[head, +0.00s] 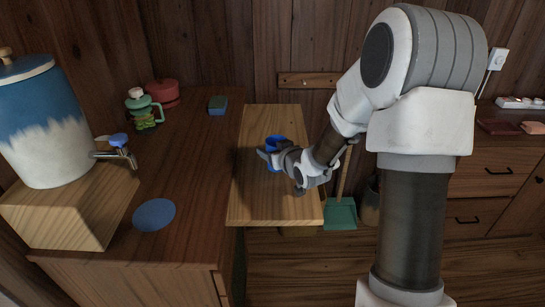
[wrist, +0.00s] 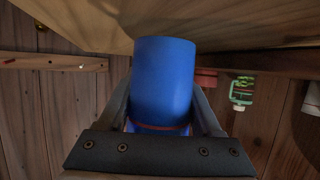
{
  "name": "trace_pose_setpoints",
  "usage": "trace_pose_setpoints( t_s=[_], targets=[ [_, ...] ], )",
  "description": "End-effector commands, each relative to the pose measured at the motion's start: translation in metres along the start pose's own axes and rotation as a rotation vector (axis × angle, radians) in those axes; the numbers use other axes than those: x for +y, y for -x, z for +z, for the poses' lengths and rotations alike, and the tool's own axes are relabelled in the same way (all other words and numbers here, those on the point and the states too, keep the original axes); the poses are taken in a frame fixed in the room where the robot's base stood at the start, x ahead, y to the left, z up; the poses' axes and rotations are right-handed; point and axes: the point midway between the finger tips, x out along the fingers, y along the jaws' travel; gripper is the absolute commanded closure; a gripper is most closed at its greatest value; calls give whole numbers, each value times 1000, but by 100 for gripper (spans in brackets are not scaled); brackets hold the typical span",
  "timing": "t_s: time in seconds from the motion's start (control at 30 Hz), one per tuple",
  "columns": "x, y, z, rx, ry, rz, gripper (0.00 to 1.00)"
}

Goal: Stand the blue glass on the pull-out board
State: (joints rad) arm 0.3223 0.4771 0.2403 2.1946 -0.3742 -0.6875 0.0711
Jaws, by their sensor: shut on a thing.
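The blue glass (head: 273,140) is between the fingers of my gripper (head: 270,153), over the middle of the pale wooden pull-out board (head: 262,206). In the head view the gripper hides much of the glass. In the wrist view, which is turned upside down, the glass (wrist: 163,75) fills the space between the two dark fingers (wrist: 161,98) and looks upright. Its end overlaps the edge of the board (wrist: 235,25) there. I cannot tell whether it touches the board or is just above it.
The board is otherwise bare. A green dustpan (head: 341,214) stands right of the board.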

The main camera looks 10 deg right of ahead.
Motion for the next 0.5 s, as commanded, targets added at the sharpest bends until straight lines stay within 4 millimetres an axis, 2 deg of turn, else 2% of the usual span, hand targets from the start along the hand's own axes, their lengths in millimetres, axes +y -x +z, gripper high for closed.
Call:
trace_pose_setpoints(
  t_s=[0.07,0.43,0.47,0.5],
  targets=[
    [0,-4,10,1,0,0,96],
    [0,-6,13,2,1,0,96],
    [0,-6,13,1,1,0,32],
    [0,-5,12,1,1,0,25]
  ],
)
